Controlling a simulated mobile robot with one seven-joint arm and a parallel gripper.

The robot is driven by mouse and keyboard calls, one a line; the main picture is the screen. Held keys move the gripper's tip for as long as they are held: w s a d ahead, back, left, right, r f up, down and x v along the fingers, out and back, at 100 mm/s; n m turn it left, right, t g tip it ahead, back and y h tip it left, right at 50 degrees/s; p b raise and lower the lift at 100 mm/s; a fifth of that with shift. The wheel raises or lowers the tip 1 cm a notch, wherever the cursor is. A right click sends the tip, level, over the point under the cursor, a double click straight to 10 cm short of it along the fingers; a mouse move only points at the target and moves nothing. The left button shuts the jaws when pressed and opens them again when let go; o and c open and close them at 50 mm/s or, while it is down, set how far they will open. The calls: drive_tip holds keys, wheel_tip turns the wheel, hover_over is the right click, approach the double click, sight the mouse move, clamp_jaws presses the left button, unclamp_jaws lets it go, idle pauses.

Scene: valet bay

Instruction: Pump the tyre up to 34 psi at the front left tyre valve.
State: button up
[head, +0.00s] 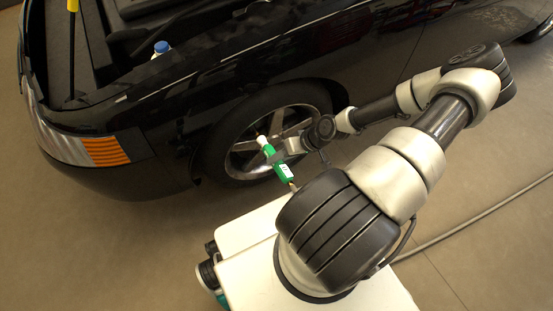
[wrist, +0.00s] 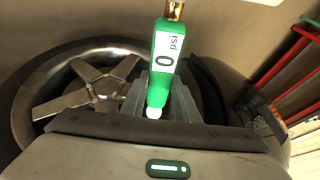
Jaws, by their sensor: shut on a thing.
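My gripper (head: 277,158) is shut on a green tyre inflator (head: 284,172), held in front of the front left wheel. The inflator's white end (head: 262,140) points toward the spokes. In the wrist view the green inflator (wrist: 160,82) stands between the grey jaws (wrist: 163,98), with a brass end at the top. Its display (wrist: 165,49) reads 0 psi. The front left tyre (head: 217,150) is black around a silver spoked rim (head: 283,123). I cannot make out the valve, nor whether the inflator touches it.
The black car's open bay at upper left has a blue-capped bottle (head: 160,48) and a yellow-topped rod (head: 72,30). An orange lamp (head: 106,151) is at the car's corner. A grey hose (head: 480,216) lies on the floor at right. Red shelving (wrist: 285,62) shows in the wrist view.

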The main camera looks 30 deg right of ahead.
drive_tip(key=shift+w, duration=0.95)
idle(0.6)
drive_tip(key=shift+w+r, duration=0.1)
drive_tip(key=shift+w, duration=0.15)
idle(3.0)
